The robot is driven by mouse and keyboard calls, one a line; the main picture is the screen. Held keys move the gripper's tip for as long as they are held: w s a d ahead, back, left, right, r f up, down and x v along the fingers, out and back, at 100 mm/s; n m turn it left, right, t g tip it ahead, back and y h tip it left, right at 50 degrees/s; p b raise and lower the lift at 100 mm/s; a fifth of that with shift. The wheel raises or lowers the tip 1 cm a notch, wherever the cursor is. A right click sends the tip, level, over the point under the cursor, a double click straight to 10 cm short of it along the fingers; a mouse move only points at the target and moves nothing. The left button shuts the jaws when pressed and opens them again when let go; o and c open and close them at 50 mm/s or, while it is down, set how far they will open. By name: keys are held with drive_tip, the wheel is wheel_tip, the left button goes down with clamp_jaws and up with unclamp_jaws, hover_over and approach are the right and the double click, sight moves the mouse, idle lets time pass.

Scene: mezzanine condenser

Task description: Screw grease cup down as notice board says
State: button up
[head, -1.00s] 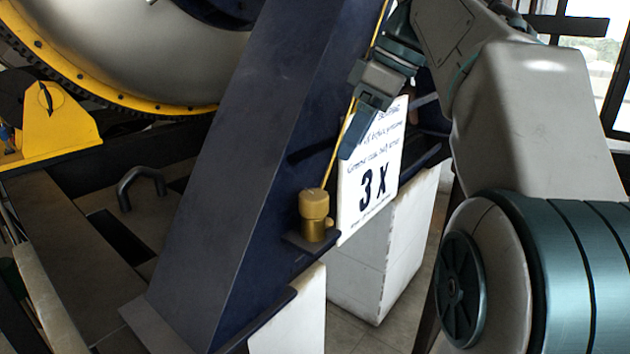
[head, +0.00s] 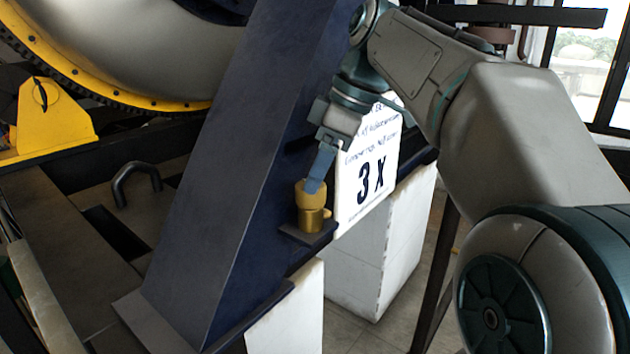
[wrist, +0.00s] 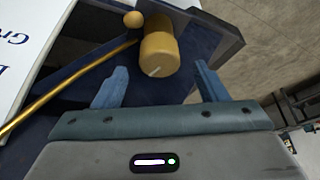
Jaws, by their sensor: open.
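The brass grease cup (head: 312,200) stands upright on a small dark bracket on the blue column. The wrist view shows its round cap (wrist: 160,52) with a short pale mark on it. My gripper (head: 318,184) is just above the cup and points down at it. In the wrist view its two blue fingers (wrist: 161,76) are apart, with the cap lying between and just beyond their tips. I cannot tell whether a finger touches the cap. The white notice board (head: 372,183) behind the cup shows a large "3 X"; its smaller lines are partly covered by my gripper.
The blue sloping column (head: 250,160) stands close to the left of the cup. A thin brass pipe (wrist: 75,85) runs beside the fingers in the wrist view. White plinths (head: 370,260) stand below. A yellow-rimmed drum (head: 120,50) is at the upper left.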

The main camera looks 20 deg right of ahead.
sight(311, 198)
drive_tip(key=shift+x, duration=1.35)
drive_tip(key=c, duration=1)
drive_tip(key=shift+m, duration=0.4)
drive_tip(key=m+t+h+b, duration=0.1)
drive_tip(key=m+b, duration=0.1)
drive_tip(key=m, duration=0.1)
drive_tip(key=shift+s+m, duration=0.1)
drive_tip(key=shift+m, duration=0.2)
drive_tip(key=m+h, duration=0.1)
drive_tip(key=m, duration=0.1)
drive_tip(key=m+t+b, duration=0.1)
drive_tip(key=m, duration=0.2)
drive_tip(key=shift+a+h, duration=0.15)
drive_tip(key=shift+h, duration=0.25)
drive_tip(key=m+h, duration=0.1)
drive_tip(key=m, duration=0.4)
drive_tip(key=shift+a+t+h, duration=0.1)
drive_tip(key=shift+t+h, duration=0.2)
drive_tip(key=shift+h, duration=0.1)
drive_tip(key=shift+a+m+h, duration=0.15)
drive_tip(key=shift+m+h, duration=0.65)
drive_tip(key=shift+m, duration=1.5)
